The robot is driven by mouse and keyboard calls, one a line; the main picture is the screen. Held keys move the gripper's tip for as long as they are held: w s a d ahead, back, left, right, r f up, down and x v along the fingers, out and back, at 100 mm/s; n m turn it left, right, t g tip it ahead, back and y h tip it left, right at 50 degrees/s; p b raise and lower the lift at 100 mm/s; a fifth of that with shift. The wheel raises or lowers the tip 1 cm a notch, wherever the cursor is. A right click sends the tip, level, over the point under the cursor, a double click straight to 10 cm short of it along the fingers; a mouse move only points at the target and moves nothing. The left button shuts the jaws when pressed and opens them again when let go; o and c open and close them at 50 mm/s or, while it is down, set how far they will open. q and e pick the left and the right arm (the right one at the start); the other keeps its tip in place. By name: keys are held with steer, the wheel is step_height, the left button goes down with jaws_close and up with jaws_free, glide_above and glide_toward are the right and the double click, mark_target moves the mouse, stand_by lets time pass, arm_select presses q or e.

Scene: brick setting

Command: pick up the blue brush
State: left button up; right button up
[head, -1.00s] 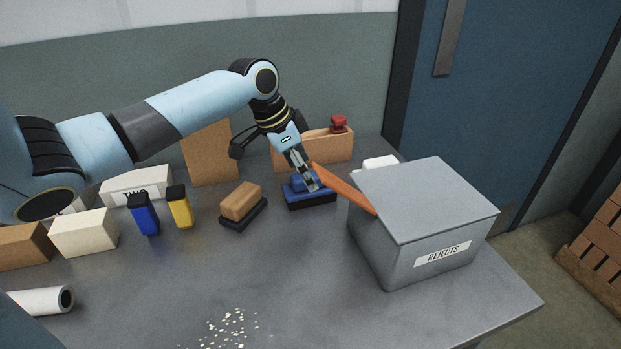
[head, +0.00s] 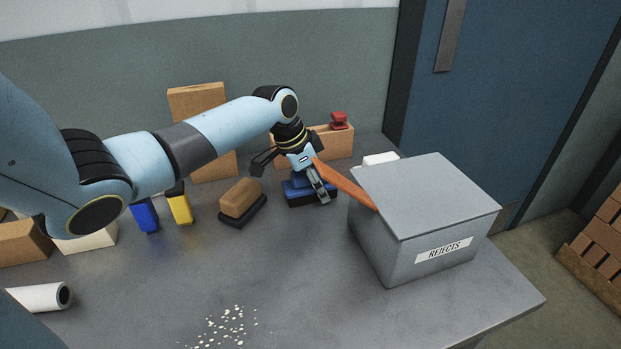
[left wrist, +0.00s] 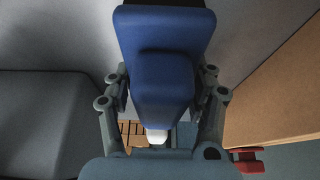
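The blue brush (head: 297,187), with a raised blue grip and a dark underside, sits on the table left of the grey bin. My left gripper (head: 322,192) is down at the brush, one finger showing in front of its right part. In the left wrist view the blue brush (left wrist: 164,85) fills the upper middle. The fingers of my left gripper (left wrist: 163,85) stand on either side of its raised grip, with what look like narrow gaps, so it appears open. Firm contact is not visible. My right gripper is not in view.
The grey REJECTS bin (head: 425,215) stands close right of the brush, with an orange board (head: 343,183) leaning on it. A wooden crate (head: 336,147) with a red clamp (head: 339,121) stands behind.

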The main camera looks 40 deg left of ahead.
arm_select(q)
steer(key=c, duration=0.8)
step_height(320, 180, up, 10)
steer(key=shift+r+p, duration=0.1)
steer(key=shift+p, duration=0.25)
